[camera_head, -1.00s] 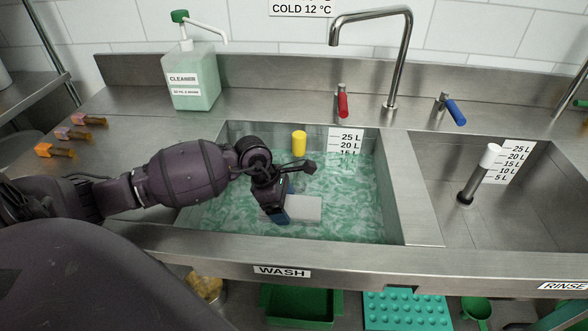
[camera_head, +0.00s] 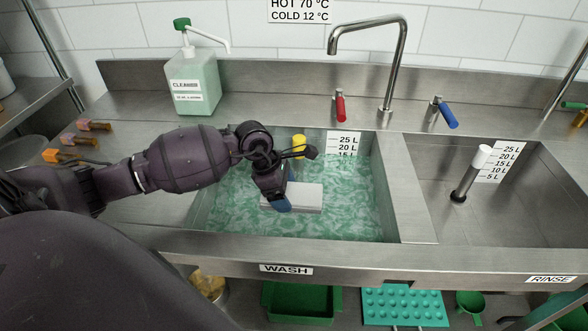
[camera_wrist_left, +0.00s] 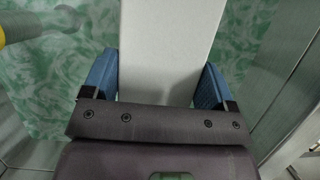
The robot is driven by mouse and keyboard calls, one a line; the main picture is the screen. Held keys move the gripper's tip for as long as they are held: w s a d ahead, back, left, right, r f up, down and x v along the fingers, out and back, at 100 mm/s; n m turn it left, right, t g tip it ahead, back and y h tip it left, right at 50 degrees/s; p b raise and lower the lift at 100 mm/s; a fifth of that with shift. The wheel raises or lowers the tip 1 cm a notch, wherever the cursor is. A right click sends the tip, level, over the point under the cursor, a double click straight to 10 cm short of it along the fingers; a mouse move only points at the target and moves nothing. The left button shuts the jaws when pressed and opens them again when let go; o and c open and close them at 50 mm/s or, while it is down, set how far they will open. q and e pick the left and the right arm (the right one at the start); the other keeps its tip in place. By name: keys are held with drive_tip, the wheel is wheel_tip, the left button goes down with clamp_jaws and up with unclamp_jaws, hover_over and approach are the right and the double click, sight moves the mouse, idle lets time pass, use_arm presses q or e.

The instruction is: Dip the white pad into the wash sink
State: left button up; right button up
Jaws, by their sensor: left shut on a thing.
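The white pad (camera_head: 303,195) is a pale flat block at the wash sink's (camera_head: 398,215) middle, at or just above the green, foamy water; I cannot tell how much of it is under. My left gripper (camera_head: 283,203) reaches down into the sink from the left and is shut on the pad's near left part. In the left wrist view the pad (camera_wrist_left: 170,45) lies between the two blue fingers (camera_wrist_left: 158,85), with green water around it. My right gripper is not in view.
A yellow-topped plug (camera_head: 299,141) stands at the sink's back. The tap (camera_head: 390,75) and red handle (camera_head: 340,106) are behind. A cleaner bottle (camera_head: 193,85) stands back left. The rinse sink (camera_head: 520,215), on the right, holds a white-topped standpipe (camera_head: 482,156).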

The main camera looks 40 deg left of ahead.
use_arm(q)
drive_tip(key=shift+r+p, duration=0.3)
drive_tip(key=shift+r, duration=0.65)
drive_tip(key=shift+r+p, duration=0.35)
drive_tip(key=shift+r, duration=0.3)
wheel_tip(320, 180, up, 2)
drive_tip(key=shift+p, duration=0.5)
drive_tip(key=shift+r+p, duration=0.3)
drive_tip(key=shift+r, duration=0.35)
drive_tip(key=shift+r+p, duration=0.3)
drive_tip(key=shift+r, duration=0.4)
